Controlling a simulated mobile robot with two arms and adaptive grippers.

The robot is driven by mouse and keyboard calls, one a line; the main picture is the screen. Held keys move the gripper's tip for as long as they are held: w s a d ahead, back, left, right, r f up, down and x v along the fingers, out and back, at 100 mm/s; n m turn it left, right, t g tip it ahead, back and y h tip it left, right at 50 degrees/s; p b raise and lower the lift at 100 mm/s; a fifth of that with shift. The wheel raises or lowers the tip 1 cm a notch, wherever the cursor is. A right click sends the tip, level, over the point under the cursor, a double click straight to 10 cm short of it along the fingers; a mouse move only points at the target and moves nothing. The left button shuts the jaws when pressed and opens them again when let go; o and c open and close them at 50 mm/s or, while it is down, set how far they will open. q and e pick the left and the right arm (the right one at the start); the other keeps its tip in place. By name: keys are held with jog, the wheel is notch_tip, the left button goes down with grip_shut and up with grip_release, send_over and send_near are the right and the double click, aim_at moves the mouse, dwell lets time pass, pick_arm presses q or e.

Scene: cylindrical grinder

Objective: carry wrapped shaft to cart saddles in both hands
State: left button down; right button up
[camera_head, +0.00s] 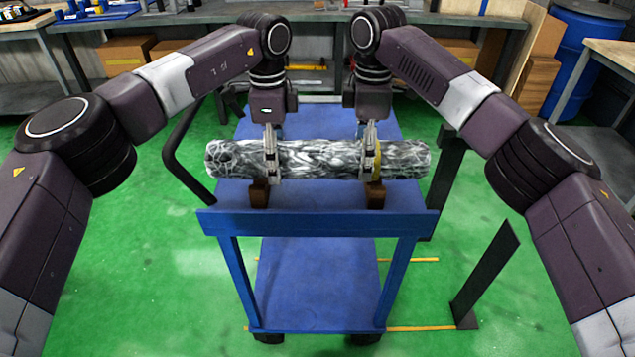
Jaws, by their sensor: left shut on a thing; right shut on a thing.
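The wrapped shaft (318,158) is a grey-and-white mottled cylinder lying level across the picture, over the blue cart (318,222). My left gripper (271,160) is shut around the shaft left of its middle. My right gripper (369,160) is shut around it right of its middle, by a yellow band (377,160). Two brown saddles, a left one (259,193) and a right one (376,195), stand on the cart's top shelf beneath the shaft. The grippers partly hide the contact, so I cannot tell whether the shaft touches the saddles.
The cart has a lower blue shelf (316,285) and a dark handle (180,140) at the left. A dark post (486,273) stands on the green floor at the right. A workbench (320,19), cardboard boxes (125,50) and a blue barrel (580,45) are at the back.

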pick_arm(q)
jog(key=shift+f+b, duration=0.7)
jog(key=shift+b, duration=0.1)
pick_arm(e)
jog(key=shift+f, duration=0.65)
pick_arm(q)
jog(key=c, duration=1)
grip_release()
jog(key=shift+f, duration=0.1)
pick_arm(e)
jog(key=o, duration=1.8)
jog(key=shift+f, duration=0.15)
pick_arm(q)
jog(key=o, duration=0.3)
jog(key=shift+s, duration=0.25)
pick_arm(e)
jog(key=shift+o, duration=1.4)
jog(key=shift+s, duration=0.25)
pick_arm(q)
jog(key=shift+o, duration=0.2)
jog(key=shift+w, duration=0.1)
pick_arm(e)
jog(key=shift+w, duration=0.1)
